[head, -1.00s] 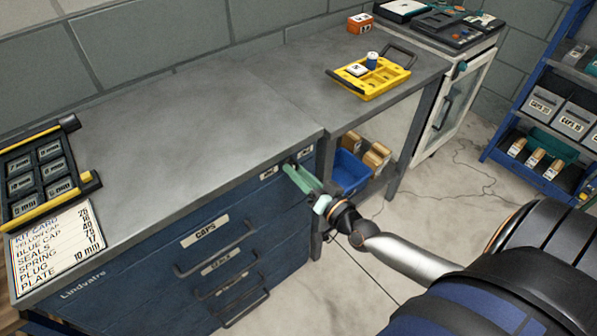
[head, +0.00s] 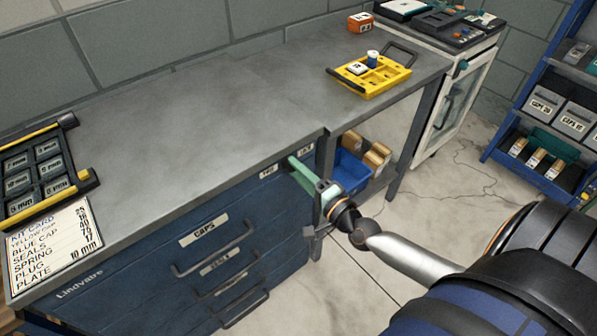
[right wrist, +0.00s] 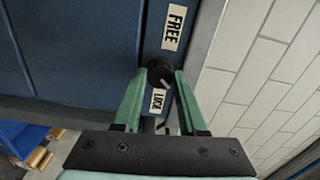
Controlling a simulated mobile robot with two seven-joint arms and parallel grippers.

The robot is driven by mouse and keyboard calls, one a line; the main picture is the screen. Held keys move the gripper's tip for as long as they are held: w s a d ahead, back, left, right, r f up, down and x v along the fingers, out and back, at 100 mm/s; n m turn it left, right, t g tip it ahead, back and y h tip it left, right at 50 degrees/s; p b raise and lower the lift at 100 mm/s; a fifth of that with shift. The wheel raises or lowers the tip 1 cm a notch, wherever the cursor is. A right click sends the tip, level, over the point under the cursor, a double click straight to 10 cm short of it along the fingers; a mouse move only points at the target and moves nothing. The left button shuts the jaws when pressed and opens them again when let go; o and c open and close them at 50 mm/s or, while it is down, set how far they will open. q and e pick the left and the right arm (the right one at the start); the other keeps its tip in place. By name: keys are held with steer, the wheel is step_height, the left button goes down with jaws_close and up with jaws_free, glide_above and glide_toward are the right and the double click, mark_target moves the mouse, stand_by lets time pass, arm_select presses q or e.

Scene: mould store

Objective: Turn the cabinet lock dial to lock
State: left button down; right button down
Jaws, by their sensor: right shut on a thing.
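The black round lock dial (right wrist: 160,72) is on the blue cabinet's front, between the green fingertips of my right gripper (right wrist: 161,77) in the right wrist view. Its pale pointer slants down and right, near the LOCK label (right wrist: 157,101) but not straight at it. The FREE label (right wrist: 175,27) is on the dial's other side. In the head view my right gripper (head: 294,163) reaches the top right of the cabinet front (head: 130,285), shut on the dial, which the fingers hide there. My left gripper is out of view.
The grey worktop (head: 200,115) overhangs close above the gripper. Drawer handles (head: 213,262) stick out to its lower left. A blue bin (head: 350,172) is on the open shelf to its right. A yellow tray (head: 375,78) stands on the worktop. The floor in front is clear.

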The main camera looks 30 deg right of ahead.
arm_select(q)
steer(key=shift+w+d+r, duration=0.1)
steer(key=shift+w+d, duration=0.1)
arm_select(e)
steer(key=shift+m, duration=0.6)
steer(key=shift+c, duration=2.3)
jaws_free()
arm_select(q)
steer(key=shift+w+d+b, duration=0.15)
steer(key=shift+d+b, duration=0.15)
steer(key=shift+b, duration=0.2)
arm_select(e)
steer(key=s+d, duration=0.1)
steer(key=s, duration=1.1)
steer(key=shift+s, duration=0.25)
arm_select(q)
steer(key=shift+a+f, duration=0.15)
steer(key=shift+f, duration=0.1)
